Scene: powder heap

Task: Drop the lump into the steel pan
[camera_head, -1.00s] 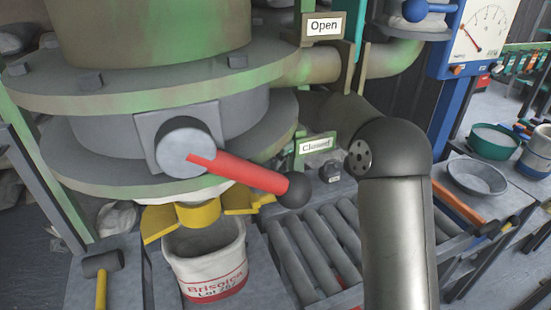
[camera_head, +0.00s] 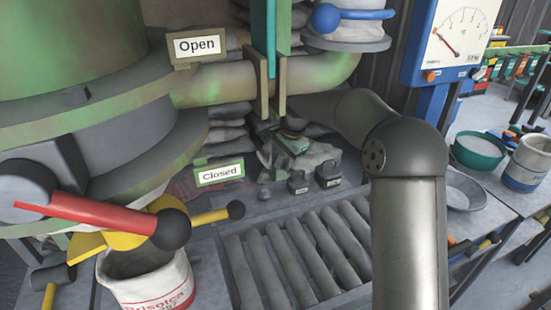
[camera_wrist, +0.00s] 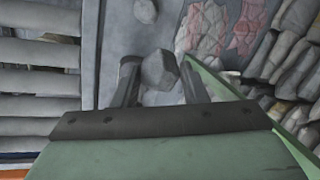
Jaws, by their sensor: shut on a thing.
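The grey, faceted lump (camera_wrist: 159,70) is between the two dark fingers of my gripper (camera_wrist: 158,82) in the wrist view. The gripper is shut on it, above a grey surface. In the head view the green body of my gripper (camera_head: 283,150) shows behind the roller conveyor, near the "Closed" sign; the lump is too small to make out surely there. The steel pan (camera_head: 470,191) is a shallow grey dish on the bench at the right. My arm hides its left part. The gripper is well to the left of the pan and farther back.
Two dark weights (camera_head: 328,174) stand near the gripper. A roller conveyor (camera_head: 290,250) lies in front. A green bowl (camera_head: 479,150) and a blue-banded tub (camera_head: 527,165) stand near the pan. The red-handled valve (camera_head: 100,213) and white bucket (camera_head: 150,280) are at left. Stacked sacks (camera_wrist: 290,60) lie close beside the gripper.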

